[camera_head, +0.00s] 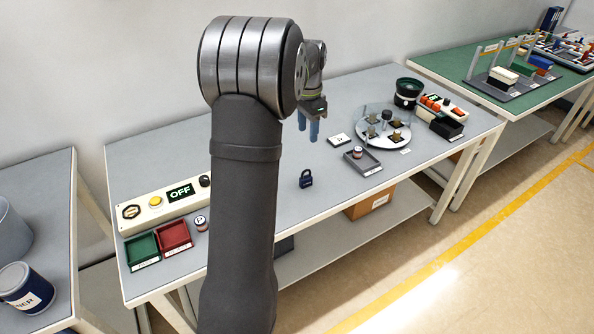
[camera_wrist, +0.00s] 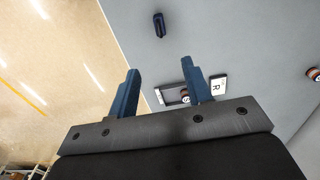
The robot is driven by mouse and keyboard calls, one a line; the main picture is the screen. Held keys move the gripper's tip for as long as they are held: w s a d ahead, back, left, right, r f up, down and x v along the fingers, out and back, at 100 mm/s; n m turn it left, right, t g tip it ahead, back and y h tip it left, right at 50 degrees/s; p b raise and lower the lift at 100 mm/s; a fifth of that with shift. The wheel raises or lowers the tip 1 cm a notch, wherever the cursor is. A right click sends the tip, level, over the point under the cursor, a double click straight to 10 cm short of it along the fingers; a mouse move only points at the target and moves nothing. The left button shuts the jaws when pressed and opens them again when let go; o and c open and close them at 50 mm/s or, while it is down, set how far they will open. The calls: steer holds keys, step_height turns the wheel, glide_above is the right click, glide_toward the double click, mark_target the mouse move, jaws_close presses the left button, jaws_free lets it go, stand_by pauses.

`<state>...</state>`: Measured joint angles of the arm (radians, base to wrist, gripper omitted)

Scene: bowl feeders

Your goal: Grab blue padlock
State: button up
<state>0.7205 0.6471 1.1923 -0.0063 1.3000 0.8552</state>
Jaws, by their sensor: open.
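A dark blue padlock (camera_head: 306,179) stands on the grey table right of my arm in the head view. In the wrist view the padlock (camera_wrist: 159,24) is a small dark shape on the table, beyond the fingertips. My gripper (camera_head: 309,139) is above the table, behind and higher than the padlock in the head view. Its two blue fingers are apart and empty.
A control box reading OFF (camera_head: 165,200), a green tray (camera_head: 142,249) and a red tray (camera_head: 174,235) stand at the left. A glass turntable (camera_head: 368,143), a grey tray (camera_head: 362,168) and a white card (camera_head: 340,140) lie to the right. Bare table surrounds the padlock.

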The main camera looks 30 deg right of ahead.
mark_target(303, 173)
steer(key=a+f+h, duration=0.4)
steer(key=a, duration=0.2)
steer(key=x, duration=1.1)
steer(key=shift+s+d+f, duration=0.2)
steer(key=shift+s, duration=0.2)
steer(key=shift+w+x, duration=0.2)
steer(key=shift+x, duration=1.1)
steer(key=shift+w+x, duration=0.15)
steer(key=shift+x, duration=1.1)
jaws_close()
